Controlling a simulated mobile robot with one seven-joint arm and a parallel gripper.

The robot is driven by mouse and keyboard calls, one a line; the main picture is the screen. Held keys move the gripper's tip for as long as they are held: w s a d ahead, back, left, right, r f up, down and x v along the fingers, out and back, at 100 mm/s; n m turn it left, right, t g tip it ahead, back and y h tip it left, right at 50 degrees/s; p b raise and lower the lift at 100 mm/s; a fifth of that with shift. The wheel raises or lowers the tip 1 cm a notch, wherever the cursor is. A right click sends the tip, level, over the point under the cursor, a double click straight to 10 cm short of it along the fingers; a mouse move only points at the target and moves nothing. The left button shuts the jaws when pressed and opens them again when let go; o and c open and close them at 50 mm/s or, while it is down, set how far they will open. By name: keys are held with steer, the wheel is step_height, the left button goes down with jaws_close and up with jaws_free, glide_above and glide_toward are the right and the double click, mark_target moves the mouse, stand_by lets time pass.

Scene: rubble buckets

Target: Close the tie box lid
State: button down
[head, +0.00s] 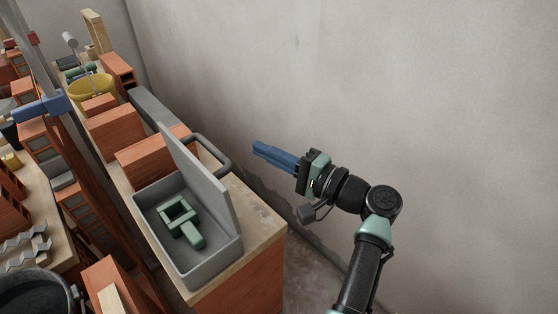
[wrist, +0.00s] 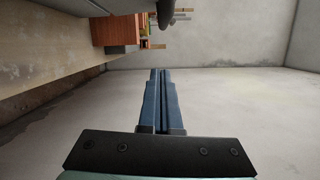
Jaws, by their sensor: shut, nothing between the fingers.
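The tie box is a grey open bin (head: 198,262) on the near end of a wooden-topped bench. Its grey lid (head: 202,178) stands up, leaning a little, along the box's right edge. Green pieces (head: 182,222) lie inside the box. My gripper (head: 256,150) has blue fingers, shut and empty, pointing left. It is to the right of the lid, apart from it, between the bench and the wall. In the wrist view the shut fingers (wrist: 160,72) point away over the floor, and a grey shape at the top left is too close to tell.
A yellow bucket (head: 92,88) stands farther back. The grey wall (head: 400,90) is close behind my arm. A dark bucket (head: 36,292) is at the lower left.

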steer(key=a, duration=0.6)
steer(key=shift+s+a+r+b, duration=0.25)
steer(key=shift+r+b, duration=0.05)
steer(key=shift+b, duration=0.05)
steer(key=shift+r, duration=0.1)
steer(key=shift+s+a+r+n, duration=0.1)
steer(key=shift+s+a+n, duration=0.1)
steer(key=shift+n, duration=0.2)
